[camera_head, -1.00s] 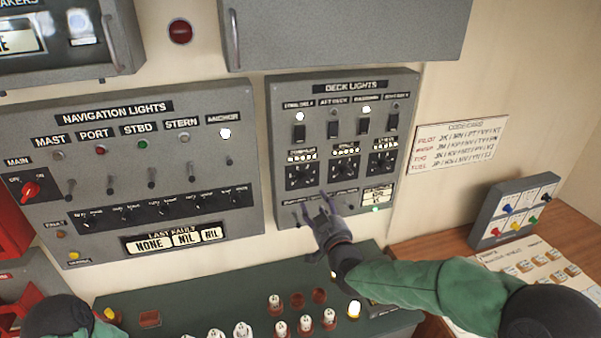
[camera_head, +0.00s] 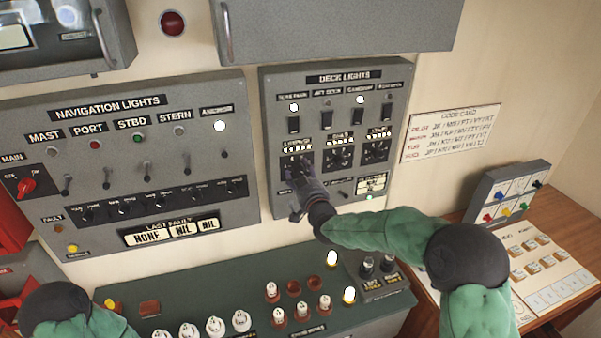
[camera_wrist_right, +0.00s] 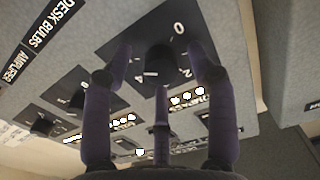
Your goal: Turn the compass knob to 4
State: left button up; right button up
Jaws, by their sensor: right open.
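The DECK LIGHTS panel (camera_head: 330,112) carries a row of three black rotary knobs. My right gripper (camera_head: 298,172) is at the leftmost knob and hides most of it in the head view. In the right wrist view a black knob (camera_wrist_right: 160,62) sits on a dark dial plate, with 0 and 2 readable beside it and a small light mark on it. The open fingers of the right gripper (camera_wrist_right: 162,72) stand on either side of this knob; contact cannot be told. A label beside it appears to read COMPASS. My left gripper is out of view.
The middle knob (camera_head: 338,157) and right knob (camera_head: 375,152) are close by on the right. Toggle switches are above them. The navigation lights panel (camera_head: 120,165) is left; a green console (camera_head: 230,270) with bulbs lies below.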

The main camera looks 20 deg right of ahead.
jog(key=shift+w, duration=0.15)
jog(key=c, duration=1.2)
jog(key=shift+o, duration=0.2)
